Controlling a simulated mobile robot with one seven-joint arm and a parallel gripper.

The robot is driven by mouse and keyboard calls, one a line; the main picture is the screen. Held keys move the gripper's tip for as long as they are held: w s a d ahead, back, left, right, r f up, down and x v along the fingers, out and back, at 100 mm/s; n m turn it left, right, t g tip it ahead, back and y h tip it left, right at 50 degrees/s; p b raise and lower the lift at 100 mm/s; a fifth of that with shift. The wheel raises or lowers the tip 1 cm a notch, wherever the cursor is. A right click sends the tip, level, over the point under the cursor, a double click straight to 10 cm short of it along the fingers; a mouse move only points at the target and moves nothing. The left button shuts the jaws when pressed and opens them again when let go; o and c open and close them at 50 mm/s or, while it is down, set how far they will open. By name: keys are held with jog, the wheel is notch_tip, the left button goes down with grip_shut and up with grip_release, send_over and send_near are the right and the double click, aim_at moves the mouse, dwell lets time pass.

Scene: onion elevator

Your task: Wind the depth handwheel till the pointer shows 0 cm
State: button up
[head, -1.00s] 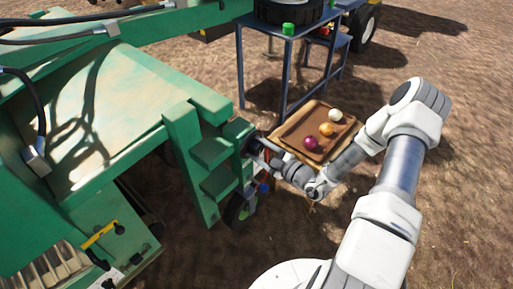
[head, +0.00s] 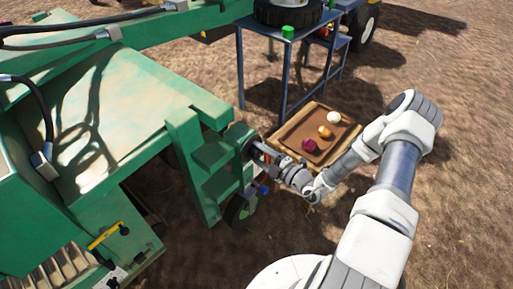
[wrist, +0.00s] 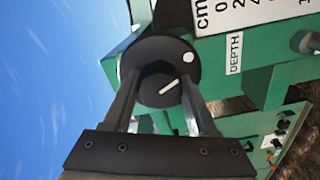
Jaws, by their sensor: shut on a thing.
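The depth handwheel (wrist: 150,48) is a black disc with a white dot near its rim and a white line on its hub. In the head view the dark wheel (head: 252,148) is on the green machine's side, partly hidden by my gripper. My gripper (wrist: 160,86) has one finger on each side of the hub and is shut on the handwheel. The white cm scale (wrist: 245,14) is at the upper right of the wrist view, cut off by the frame, beside the DEPTH label (wrist: 235,54). I cannot make out the pointer or its reading.
The green machine (head: 130,85) fills the left. A wooden tray (head: 290,140) with several onions lies right behind my gripper. A blue-grey stand (head: 240,65) is behind it. A small wheel (head: 237,209) is below the handwheel. Bare soil is open at the right.

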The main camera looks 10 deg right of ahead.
jog(key=n+p, duration=0.2)
jog(key=n, duration=0.1)
jog(key=shift+r+n, duration=0.1)
jog(key=shift+n, duration=0.3)
jog(key=n+p, duration=0.1)
jog(key=n, duration=0.2)
jog(key=shift+n, duration=0.3)
jog(key=n+p, duration=0.1)
jog(key=n, duration=0.2)
jog(key=shift+n+p, duration=0.3)
jog(key=shift+p, duration=0.05)
jog(key=shift+n+p, duration=0.5)
jog(key=shift+n, duration=1.4)
jog(key=o, duration=1.4)
jog(key=shift+c, duration=0.2)
